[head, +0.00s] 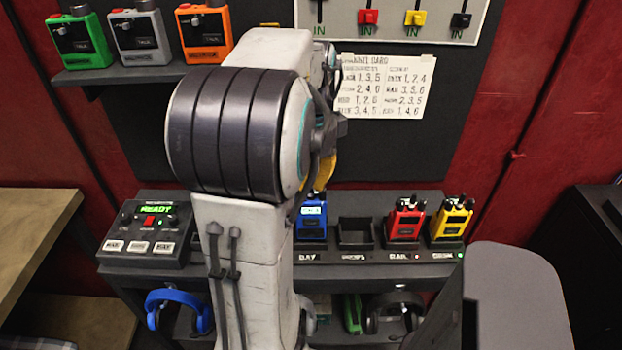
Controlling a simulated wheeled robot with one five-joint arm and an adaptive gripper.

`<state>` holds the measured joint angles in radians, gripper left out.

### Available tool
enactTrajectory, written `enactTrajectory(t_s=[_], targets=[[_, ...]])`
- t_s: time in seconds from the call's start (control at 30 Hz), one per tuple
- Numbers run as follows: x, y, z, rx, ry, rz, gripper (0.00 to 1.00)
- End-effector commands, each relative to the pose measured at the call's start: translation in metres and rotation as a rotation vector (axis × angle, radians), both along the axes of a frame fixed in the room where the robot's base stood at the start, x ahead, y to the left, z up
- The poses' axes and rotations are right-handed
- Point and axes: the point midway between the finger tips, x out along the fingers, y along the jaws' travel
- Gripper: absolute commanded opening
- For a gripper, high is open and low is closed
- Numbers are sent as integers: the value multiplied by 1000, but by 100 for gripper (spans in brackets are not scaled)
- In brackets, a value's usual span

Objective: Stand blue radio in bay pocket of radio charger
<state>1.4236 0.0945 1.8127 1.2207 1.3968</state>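The blue radio (312,222) stands upright at the radio charger (430,256), above the label that reads BAY. My arm hides its left edge, and I cannot tell whether it is fully seated in the bay pocket. My gripper (325,172) shows only in part, just above the blue radio and behind my arm. Its fingertips are hidden, so I cannot tell whether it is open or touches the radio. The pocket to the right of the blue radio (356,232) is empty.
A red radio (405,224) and a yellow radio (452,219) stand in the charger's right pockets. A control box (150,234) sits left. Headphones (178,310) hang below. A grey chair-like shape (515,300) is at front right.

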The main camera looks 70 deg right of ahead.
Motion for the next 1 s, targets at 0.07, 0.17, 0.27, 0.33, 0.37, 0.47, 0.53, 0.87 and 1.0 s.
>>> enactTrajectory(t_s=[0.07, 0.17, 0.27, 0.33, 0.37, 0.47, 0.53, 0.87, 1.0], targets=[[0, 0, -2, -1, 0, 0, 0], [0, 0, -5, -1, 0, 0, 0], [0, 0, -7, -1, 0, 0, 0], [0, 0, -8, -1, 0, 0, 0], [0, 0, -9, -1, 0, 0, 0], [0, 0, -11, -1, 0, 0, 0], [0, 0, -13, -1, 0, 0, 0], [0, 0, -20, -1, 0, 0, 0], [0, 0, -23, -1, 0, 0, 0]])
